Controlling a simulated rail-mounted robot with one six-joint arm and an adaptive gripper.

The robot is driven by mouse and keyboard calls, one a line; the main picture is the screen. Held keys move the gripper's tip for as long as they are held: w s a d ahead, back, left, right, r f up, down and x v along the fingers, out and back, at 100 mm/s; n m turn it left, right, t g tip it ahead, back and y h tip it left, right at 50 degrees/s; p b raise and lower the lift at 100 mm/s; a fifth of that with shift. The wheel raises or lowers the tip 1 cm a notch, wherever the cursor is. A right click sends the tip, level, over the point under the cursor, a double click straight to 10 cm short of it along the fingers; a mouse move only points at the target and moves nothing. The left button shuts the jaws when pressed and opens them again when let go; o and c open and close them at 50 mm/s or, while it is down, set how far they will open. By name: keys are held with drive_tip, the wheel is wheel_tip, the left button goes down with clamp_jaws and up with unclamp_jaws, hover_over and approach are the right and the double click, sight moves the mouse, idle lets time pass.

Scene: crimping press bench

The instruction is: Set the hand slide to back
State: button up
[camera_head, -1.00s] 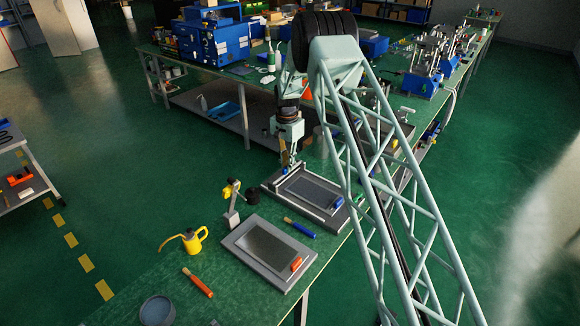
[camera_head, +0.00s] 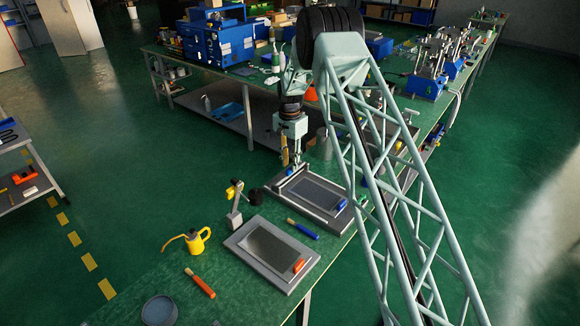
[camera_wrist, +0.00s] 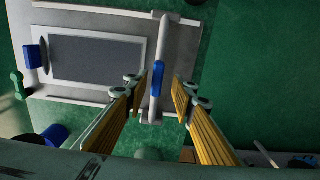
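The hand slide is most likely the pale bar with a blue grip (camera_wrist: 158,80) across one end of a grey framed plate (camera_wrist: 40,95) in the wrist view. In the head view this plate (camera_head: 335,222) lies on the green bench, and the bar runs along its far-left end, partly hidden by my gripper. My gripper (camera_wrist: 158,86) is open, with one yellow-padded finger on each side of the bar and gaps to the blue grip. In the head view, my gripper (camera_head: 293,166) points down over that end of the plate.
A second framed plate (camera_head: 240,244) with an orange block lies nearer. A blue-handled tool (camera_head: 304,230), a yellow oil can (camera_head: 193,241) and a small black-and-yellow stand (camera_head: 234,217) are close by. A blue block (camera_head: 341,205) sits at the first plate's near end.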

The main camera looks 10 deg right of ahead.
wheel_tip(320, 180, up, 10)
idle(0.6)
drive_tip(key=shift+r, duration=0.1)
drive_tip(key=shift+r, duration=0.1)
wheel_tip(320, 180, up, 19)
drive_tip(key=n+t+b, duration=0.1)
drive_tip(key=n+b, duration=0.1)
hover_over(290, 168)
drive_tip(key=s, duration=1.1)
drive_tip(key=s+r+n+t+b, duration=0.1)
drive_tip(key=s+r+n, duration=0.1)
drive_tip(key=s+r, duration=0.55)
drive_tip(key=s+r+n+b, duration=0.1)
drive_tip(key=s+r, duration=0.4)
drive_tip(key=s, duration=0.6)
drive_tip(key=s+r+n+t+b, duration=0.1)
drive_tip(key=s+r+n+b, duration=0.2)
drive_tip(key=s, duration=2)
drive_tip(key=s+f+n, duration=0.1)
drive_tip(key=s+f, duration=0.1)
drive_tip(key=s, duration=0.8)
drive_tip(key=s+f+n+t, duration=0.1)
drive_tip(key=s+f, duration=0.2)
drive_tip(key=s, duration=0.7)
drive_tip(key=shift+a+f+b, duration=0.25)
drive_tip(key=shift+b, duration=0.2)
